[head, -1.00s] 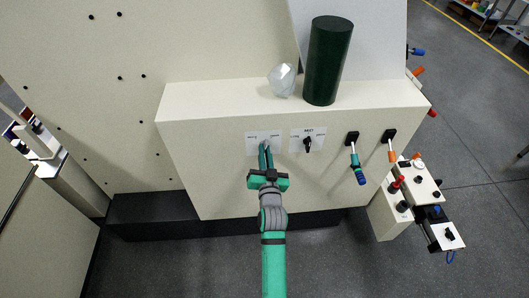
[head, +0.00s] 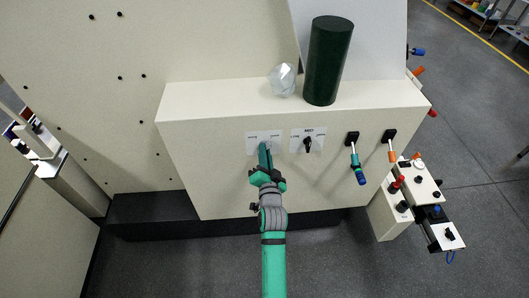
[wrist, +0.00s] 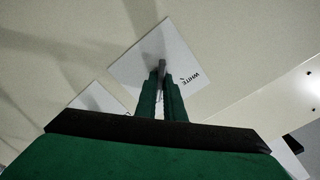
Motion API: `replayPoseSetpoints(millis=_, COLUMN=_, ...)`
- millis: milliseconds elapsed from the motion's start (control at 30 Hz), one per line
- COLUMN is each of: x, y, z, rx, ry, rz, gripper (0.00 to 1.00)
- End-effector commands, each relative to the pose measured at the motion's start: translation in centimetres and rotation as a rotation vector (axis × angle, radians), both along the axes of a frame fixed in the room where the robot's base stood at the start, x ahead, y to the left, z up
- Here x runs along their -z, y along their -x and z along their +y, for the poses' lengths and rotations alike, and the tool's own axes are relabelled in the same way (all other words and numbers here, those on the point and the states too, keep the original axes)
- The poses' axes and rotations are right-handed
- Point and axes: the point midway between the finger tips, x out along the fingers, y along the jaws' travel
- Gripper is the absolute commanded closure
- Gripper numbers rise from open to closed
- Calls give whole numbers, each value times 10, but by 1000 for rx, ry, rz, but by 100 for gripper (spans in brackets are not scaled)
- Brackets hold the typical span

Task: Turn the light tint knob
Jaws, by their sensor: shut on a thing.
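The light tint knob (wrist: 161,66) shows as a thin grey grip in the wrist view, in front of a white label plate (wrist: 180,55) with the word WHITE on it. The plate also shows in the head view (head: 252,137), on the front face of the cream box, where my fingers cover the knob. My green gripper (head: 264,146) is on the knob. In the wrist view my gripper's two fingers (wrist: 160,78) are shut on the knob, one on each side. The plate looks tilted in the wrist view.
Right of the knob is a second plate with a black knob (head: 307,142), labelled MID. Further right are a blue-tipped lever (head: 355,160) and an orange-tipped lever (head: 391,146). A dark green cylinder (head: 327,62) and a clear faceted object (head: 282,80) stand on the box top.

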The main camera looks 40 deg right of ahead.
Motion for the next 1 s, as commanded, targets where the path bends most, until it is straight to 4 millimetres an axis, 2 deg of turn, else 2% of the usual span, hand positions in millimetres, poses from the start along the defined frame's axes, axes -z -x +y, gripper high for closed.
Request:
replayPoseSetpoints(millis=267, x=0, y=-1, z=1, rx=-3, ry=-3, rz=-2, gripper=100)
replayPoseSetpoints(millis=300, x=0, y=-1, z=1, rx=-2, ry=-2, rz=-2, gripper=87)
replayPoseSetpoints(millis=367, x=0, y=-1, z=1, rx=-1, ry=-3, rz=-2, gripper=73)
replayPoseSetpoints(millis=767, x=1, y=4, z=3, rx=-1, ry=-1, rz=0, gripper=73)
replayPoseSetpoints(millis=1000, x=1, y=33, z=20, rx=-2, ry=-2, rz=1, gripper=73)
